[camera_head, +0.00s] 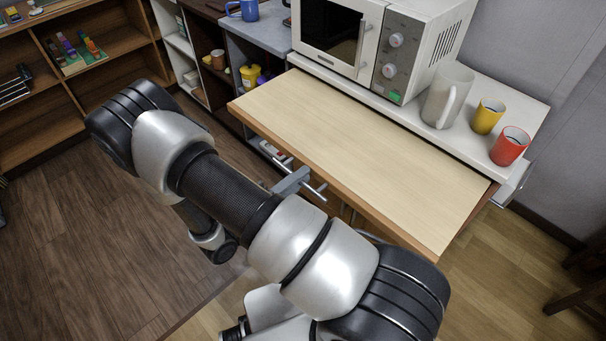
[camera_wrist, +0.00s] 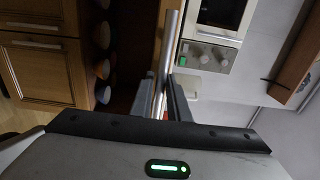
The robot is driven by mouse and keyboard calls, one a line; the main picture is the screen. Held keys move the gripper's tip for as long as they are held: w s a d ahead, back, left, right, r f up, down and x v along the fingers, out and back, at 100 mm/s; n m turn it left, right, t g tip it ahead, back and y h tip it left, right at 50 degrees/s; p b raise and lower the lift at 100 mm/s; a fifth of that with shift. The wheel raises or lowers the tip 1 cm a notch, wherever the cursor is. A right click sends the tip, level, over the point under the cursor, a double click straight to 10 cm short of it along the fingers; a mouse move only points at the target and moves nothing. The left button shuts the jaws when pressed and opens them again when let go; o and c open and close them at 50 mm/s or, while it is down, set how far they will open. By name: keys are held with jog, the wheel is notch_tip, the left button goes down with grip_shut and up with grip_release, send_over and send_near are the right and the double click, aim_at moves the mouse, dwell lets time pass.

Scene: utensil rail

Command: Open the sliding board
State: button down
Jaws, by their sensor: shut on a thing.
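The sliding board (camera_head: 350,150) is a pale wooden panel with a brown front edge. It sticks out well past the front of the white counter below the microwave. A metal bar handle (camera_head: 314,191) shows at its front edge, partly hidden by my arm. My gripper (camera_head: 293,181) is at this bar, below the board's front edge. In the wrist view the bar (camera_wrist: 171,45) runs between the two fingers of my gripper (camera_wrist: 163,98), which are shut on it.
On the white counter (camera_head: 528,97) stand a white microwave (camera_head: 405,52), a white pitcher (camera_head: 446,95), a yellow cup (camera_head: 487,116) and a red cup (camera_head: 510,146). Shelves (camera_head: 100,50) stand at the left. The board's top is bare, and the floor before it is mostly clear.

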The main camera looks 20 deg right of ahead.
jog(key=c, duration=2)
grip_release()
jog(key=shift+a, duration=0.1)
jog(key=v, duration=1.7)
jog(key=shift+s+a, duration=0.1)
jog(key=shift+a, duration=0.05)
